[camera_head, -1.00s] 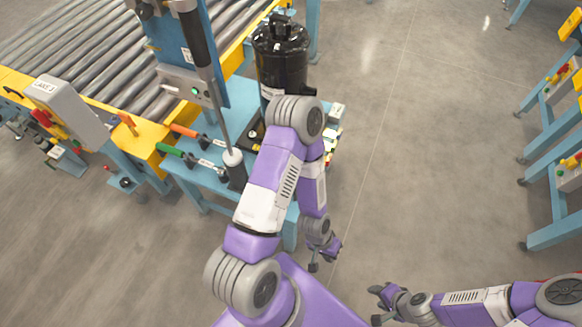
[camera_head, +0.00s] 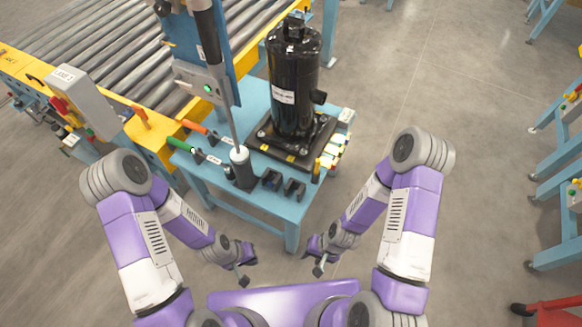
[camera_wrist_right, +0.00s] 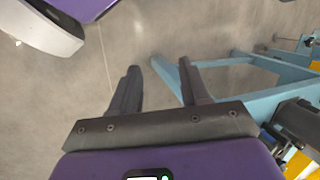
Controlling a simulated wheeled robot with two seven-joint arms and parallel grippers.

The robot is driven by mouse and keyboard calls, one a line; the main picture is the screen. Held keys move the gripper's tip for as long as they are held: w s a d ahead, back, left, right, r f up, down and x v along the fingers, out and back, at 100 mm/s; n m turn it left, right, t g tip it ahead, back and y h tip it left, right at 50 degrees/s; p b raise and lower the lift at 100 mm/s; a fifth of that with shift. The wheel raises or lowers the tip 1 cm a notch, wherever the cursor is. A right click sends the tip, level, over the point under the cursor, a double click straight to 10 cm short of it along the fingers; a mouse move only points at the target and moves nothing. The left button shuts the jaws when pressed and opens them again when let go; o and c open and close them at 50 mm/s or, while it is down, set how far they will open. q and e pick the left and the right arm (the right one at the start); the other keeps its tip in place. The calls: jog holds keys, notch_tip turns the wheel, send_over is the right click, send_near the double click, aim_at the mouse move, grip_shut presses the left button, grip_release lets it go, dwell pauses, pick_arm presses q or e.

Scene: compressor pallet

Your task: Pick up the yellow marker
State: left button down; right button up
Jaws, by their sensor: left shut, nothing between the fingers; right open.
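Small yellow pieces (camera_head: 316,169) stand at the right edge of the blue workbench (camera_head: 291,212), beside a row of small holders. They are too small for me to tell for certain which is the marker. My left gripper (camera_head: 245,267) is shut and empty, in front of the bench and low in the head view. My right gripper (camera_head: 315,258) is open and empty, in front of the bench's right front leg. The right wrist view shows its two fingers (camera_wrist_right: 158,85) spread over bare floor, with blue bench frame at right.
A black compressor (camera_head: 293,90) stands on a dark base on the bench. A hanging tool (camera_head: 240,168) rests in a holder in front. Green (camera_head: 180,146) and orange-handled tools (camera_head: 194,126) lie at left. A roller conveyor (camera_head: 85,50) is behind.

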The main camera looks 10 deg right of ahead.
aim_at(318, 168)
jog(key=s+a+m+g+y+p, duration=0.3)
jog(key=s+a+m+g, duration=0.1)
jog(key=m, duration=0.9)
jog(key=w+a+r+m+t+y+p, duration=0.2)
jog(key=w+a+r+m+y, duration=0.15)
jog(key=m, duration=0.55)
jog(key=w+a+r+m+t+y+p, duration=0.2)
jog(key=w+m+y, duration=0.15)
jog(key=m, duration=0.55)
jog(key=w+d+r+m+t+h+p, duration=0.1)
jog(key=w+d+r+m+t, duration=0.15)
jog(key=w+m+t, duration=0.6)
jog(key=w+d+r+m+t+h+p, duration=0.1)
jog(key=w+d+m+t+p, duration=0.25)
jog(key=m, duration=0.85)
jog(key=w+d+f+m+t+h, duration=0.2)
jog(key=w+d+m+t+h, duration=0.55)
jog(key=d+m, duration=0.5)
jog(key=shift+m+g+h, duration=0.45)
jog(key=shift+m+g, duration=0.15)
jog(key=shift+g, duration=0.35)
jog(key=w+a, duration=0.1)
jog(key=w, duration=0.1)
jog(key=w+a+b, duration=0.1)
jog(key=w, duration=0.1)
jog(key=w+a, duration=0.1)
jog(key=w, duration=0.2)
jog(key=shift+a+r, duration=0.2)
jog(key=shift+a, duration=0.05)
jog(key=c, duration=0.8)
